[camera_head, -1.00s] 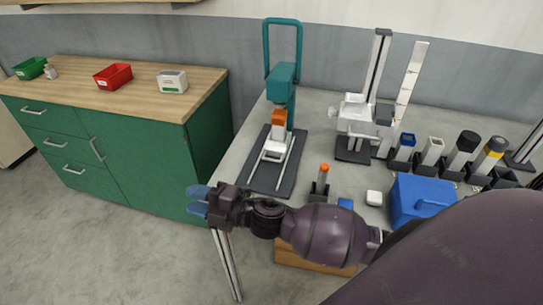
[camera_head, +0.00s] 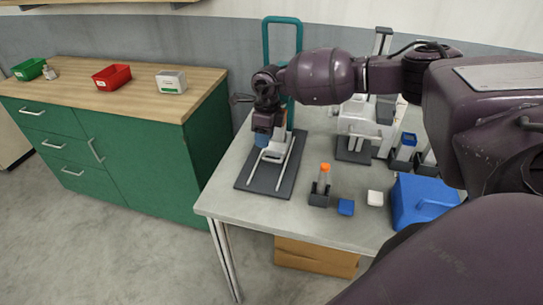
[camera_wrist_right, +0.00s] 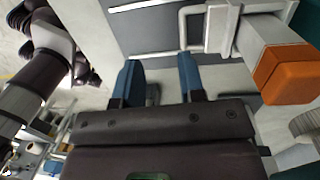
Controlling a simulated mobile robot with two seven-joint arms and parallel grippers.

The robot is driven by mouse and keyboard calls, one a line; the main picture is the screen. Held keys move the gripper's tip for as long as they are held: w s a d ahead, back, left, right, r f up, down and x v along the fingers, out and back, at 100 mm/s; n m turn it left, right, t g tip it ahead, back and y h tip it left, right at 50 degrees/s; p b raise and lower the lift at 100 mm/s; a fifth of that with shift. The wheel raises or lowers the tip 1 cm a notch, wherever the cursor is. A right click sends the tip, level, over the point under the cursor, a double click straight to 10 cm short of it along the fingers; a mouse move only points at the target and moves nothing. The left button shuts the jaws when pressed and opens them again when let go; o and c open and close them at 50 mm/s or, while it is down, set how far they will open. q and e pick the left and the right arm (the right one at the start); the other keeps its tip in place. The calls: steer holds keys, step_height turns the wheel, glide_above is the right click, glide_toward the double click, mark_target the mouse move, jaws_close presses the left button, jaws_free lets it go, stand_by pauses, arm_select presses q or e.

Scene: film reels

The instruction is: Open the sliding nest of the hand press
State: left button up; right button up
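The hand press shows in the head view as a teal frame (camera_head: 283,20) behind a dark base plate (camera_head: 262,183) with two pale rails; my right arm hides much of its column. The pale sliding nest (camera_head: 276,151) sits at the back of the rails. My right gripper (camera_head: 262,140) is over the nest's left side, blue fingertips down. In the right wrist view the gripper (camera_wrist_right: 160,68) is open and empty. A pale U-shaped handle (camera_wrist_right: 184,30) is just beyond the right-hand finger; contact cannot be told. The orange press head (camera_wrist_right: 285,75) is at right.
A small dark holder (camera_head: 319,198) with an orange-topped piece, a blue block (camera_head: 346,207) and a white block (camera_head: 375,198) stand right of the press. A blue box (camera_head: 420,202) is farther right. The table's front left is clear.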

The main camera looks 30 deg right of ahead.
mark_target(272, 156)
steer(key=shift+h, duration=0.6)
steer(key=d+f, duration=0.1)
steer(key=f, duration=0.2)
steer(key=d+f, duration=0.1)
steer(key=f, duration=0.5)
steer(key=shift+w+d+f, duration=0.2)
steer(key=shift+w+d, duration=0.05)
steer(key=shift+d, duration=0.15)
jaws_close()
